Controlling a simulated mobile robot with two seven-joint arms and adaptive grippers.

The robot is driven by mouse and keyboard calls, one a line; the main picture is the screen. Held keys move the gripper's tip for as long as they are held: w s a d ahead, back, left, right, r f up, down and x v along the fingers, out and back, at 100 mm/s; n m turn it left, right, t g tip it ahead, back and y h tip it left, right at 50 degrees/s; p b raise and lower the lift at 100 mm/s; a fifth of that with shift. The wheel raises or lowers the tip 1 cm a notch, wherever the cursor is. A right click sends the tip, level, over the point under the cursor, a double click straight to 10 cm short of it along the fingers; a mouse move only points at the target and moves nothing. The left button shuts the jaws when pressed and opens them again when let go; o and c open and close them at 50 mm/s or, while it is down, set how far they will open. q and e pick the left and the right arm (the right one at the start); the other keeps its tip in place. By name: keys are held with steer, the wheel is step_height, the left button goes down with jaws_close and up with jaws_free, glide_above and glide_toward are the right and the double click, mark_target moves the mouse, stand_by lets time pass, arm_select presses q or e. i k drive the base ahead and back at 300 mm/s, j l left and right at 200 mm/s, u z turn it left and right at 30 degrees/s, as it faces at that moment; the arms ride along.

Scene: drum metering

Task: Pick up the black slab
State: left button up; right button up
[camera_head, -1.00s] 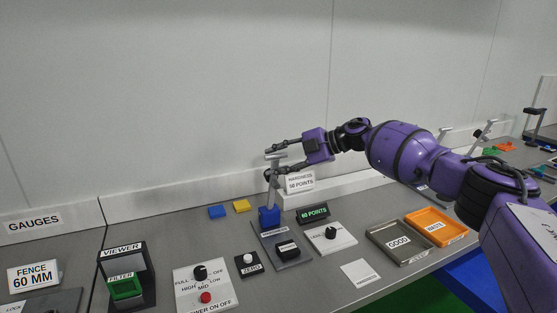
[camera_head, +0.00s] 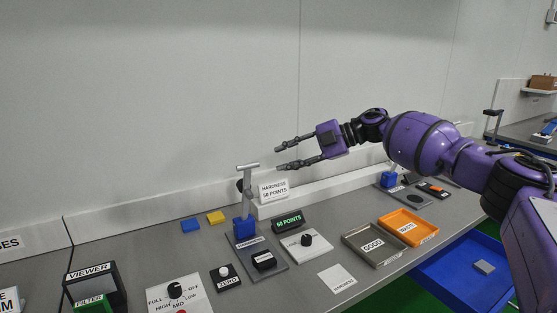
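A small black slab (camera_head: 264,260) appears to lie on the grey base of the hardness tester (camera_head: 241,250), below its blue column block (camera_head: 243,229); at this size I cannot be sure it is a loose piece. My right gripper (camera_head: 279,158) is open and empty in the air, above and right of the tester's grey lever handle (camera_head: 248,167). Its two fingers point left and are apart from the lever and well above the slab. My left gripper is not in view.
A hardness sign (camera_head: 273,190) and a green-lit display (camera_head: 288,221) stand beside the tester. A knob panel (camera_head: 306,245), a grey GOOD tray (camera_head: 374,242) and an orange tray (camera_head: 408,227) lie to the right. Blue (camera_head: 190,225) and yellow (camera_head: 216,217) blocks lie at the back left.

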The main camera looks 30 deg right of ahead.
mark_target(263, 259)
steer(key=k+l, duration=0.2)
steer(key=l, duration=0.2)
steer(key=k+l, duration=0.2)
steer(key=l, duration=0.15)
steer(key=k+l, duration=0.2)
steer(key=l, duration=0.2)
